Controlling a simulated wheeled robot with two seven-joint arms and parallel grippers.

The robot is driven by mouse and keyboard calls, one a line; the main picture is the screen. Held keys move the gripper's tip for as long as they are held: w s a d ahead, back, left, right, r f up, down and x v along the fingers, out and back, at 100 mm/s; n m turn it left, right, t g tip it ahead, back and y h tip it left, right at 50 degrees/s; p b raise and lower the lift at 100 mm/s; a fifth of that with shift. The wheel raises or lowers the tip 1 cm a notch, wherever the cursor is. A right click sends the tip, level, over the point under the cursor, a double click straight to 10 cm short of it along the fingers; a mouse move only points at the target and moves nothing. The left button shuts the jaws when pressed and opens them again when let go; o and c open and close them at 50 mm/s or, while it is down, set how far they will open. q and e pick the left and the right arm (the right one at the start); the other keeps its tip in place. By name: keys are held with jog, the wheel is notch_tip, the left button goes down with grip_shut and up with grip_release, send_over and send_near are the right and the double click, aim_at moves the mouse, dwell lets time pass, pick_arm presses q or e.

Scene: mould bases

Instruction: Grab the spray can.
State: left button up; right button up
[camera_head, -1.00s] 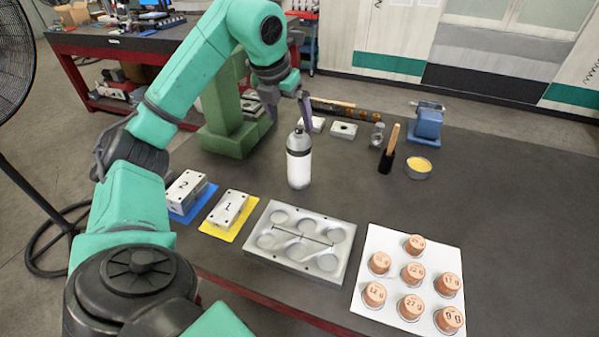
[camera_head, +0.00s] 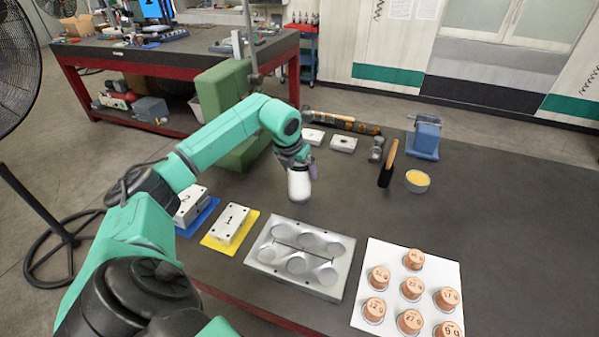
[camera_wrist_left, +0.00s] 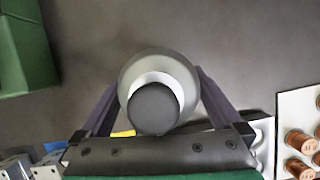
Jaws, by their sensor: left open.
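The spray can (camera_head: 299,184) stands upright on the dark table, white with a dark top, its upper part hidden behind my left gripper in the head view. My left gripper (camera_head: 305,165) is lowered over the can's upper part. In the left wrist view the can (camera_wrist_left: 155,100) is seen from above, its round dark cap in the middle. The open fingers of my left gripper (camera_wrist_left: 158,95) lie on either side of it. Whether they touch it I cannot tell. My right gripper is not in view.
A grey mould plate (camera_head: 258,251) lies in front of the can. Numbered blocks lie on a yellow mat (camera_head: 211,241) and a blue mat (camera_head: 207,213) to the left. A green machine (camera_head: 222,92) stands behind.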

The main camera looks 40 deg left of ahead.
pick_arm(q)
grip_shut()
jog(key=shift+r, duration=0.15)
